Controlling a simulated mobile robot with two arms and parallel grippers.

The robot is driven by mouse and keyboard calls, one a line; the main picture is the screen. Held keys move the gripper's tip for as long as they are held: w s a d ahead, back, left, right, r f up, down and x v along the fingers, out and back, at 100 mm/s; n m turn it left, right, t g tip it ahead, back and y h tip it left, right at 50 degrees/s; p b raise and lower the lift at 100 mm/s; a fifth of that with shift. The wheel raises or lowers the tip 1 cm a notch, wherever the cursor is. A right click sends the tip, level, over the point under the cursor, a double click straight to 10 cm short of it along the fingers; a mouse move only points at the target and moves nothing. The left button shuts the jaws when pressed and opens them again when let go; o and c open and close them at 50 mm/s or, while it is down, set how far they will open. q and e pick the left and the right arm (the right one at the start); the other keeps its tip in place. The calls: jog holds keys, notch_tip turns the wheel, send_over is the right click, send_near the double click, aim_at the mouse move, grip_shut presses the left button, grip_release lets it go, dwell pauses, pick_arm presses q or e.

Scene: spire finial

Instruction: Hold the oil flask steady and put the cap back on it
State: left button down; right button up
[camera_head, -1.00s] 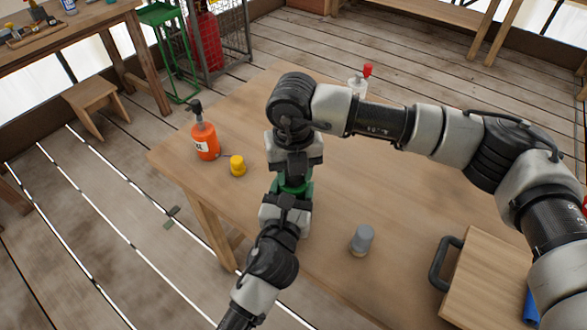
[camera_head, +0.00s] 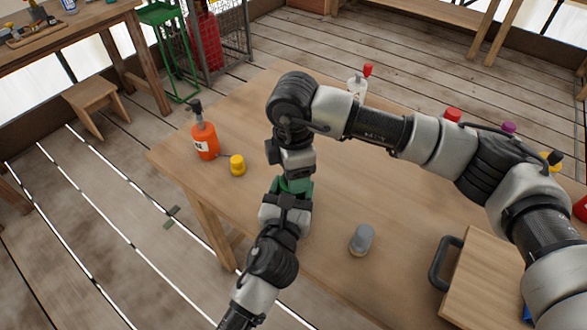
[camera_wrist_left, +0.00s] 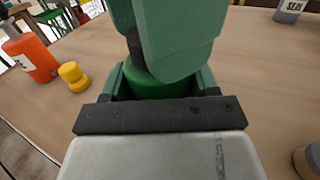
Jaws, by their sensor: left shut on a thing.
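The oil flask (camera_wrist_left: 150,82) shows only as a dark green rounded body between the fingers of my left gripper (camera_wrist_left: 163,88) in the left wrist view. The left gripper is shut on it, and it also appears low at the table's near side in the head view (camera_head: 292,190). My right gripper (camera_wrist_left: 172,40) is right above the flask, its green finger covering the flask's top. Whether it is open or shut is hidden. I cannot make out the cap; it may be hidden by the right gripper.
A grey container (camera_head: 362,239) stands to the right. A red-topped bottle (camera_head: 357,84) stands behind my right arm.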

jog(key=shift+o, duration=0.8)
notch_tip(320, 180, up, 12)
pick_arm(q)
jog(key=shift+c, duration=0.9)
grip_release()
